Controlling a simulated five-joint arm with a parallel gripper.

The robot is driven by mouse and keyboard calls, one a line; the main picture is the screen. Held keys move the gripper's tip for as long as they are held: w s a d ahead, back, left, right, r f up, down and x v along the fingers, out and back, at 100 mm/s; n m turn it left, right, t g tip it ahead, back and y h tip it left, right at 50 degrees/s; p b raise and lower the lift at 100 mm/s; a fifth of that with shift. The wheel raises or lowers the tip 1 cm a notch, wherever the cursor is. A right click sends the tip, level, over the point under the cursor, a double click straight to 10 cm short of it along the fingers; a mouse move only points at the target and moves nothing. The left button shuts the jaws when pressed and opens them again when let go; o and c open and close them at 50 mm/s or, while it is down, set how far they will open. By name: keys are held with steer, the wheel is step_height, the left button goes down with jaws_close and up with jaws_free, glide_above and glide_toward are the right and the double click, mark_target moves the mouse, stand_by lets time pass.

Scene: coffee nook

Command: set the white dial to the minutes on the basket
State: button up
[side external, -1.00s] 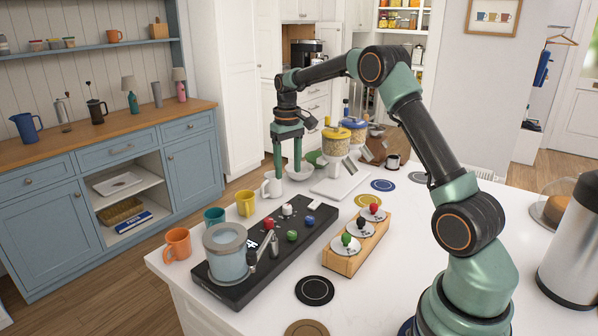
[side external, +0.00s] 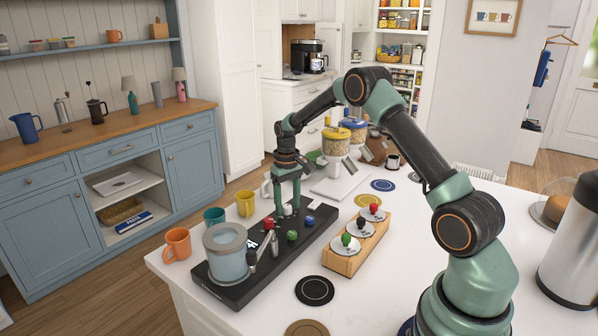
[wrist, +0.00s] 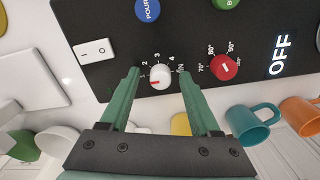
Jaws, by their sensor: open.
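The white dial (wrist: 161,77) is on the black control panel (wrist: 110,50), with a scale running from about 1 to 4 and on towards MIN. Its red line points left, near the low end of the scale. My gripper (wrist: 159,85) is open, with one finger on each side of the dial and no clear contact. In the side external view my gripper (side external: 288,207) is down at the dial, which its fingers partly hide. A wicker basket (side external: 120,211) sits on the cabinet shelf; I can read no minutes on it.
The screen (wrist: 281,55) reads OFF. Mugs (side external: 246,203) line the panel's far side. A wooden rack (side external: 345,262) with three white discs stands to the right.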

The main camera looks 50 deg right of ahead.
jaws_close()
steer(key=shift+d+m, duration=0.1)
steer(key=shift+m, duration=0.3)
steer(key=m, duration=0.3)
steer(key=shift+r+m, duration=0.1)
steer(key=shift+m, duration=0.2)
steer(key=m, duration=0.4)
steer(key=shift+m, duration=0.3)
steer(key=m, duration=0.8)
steer(key=shift+m, duration=0.3)
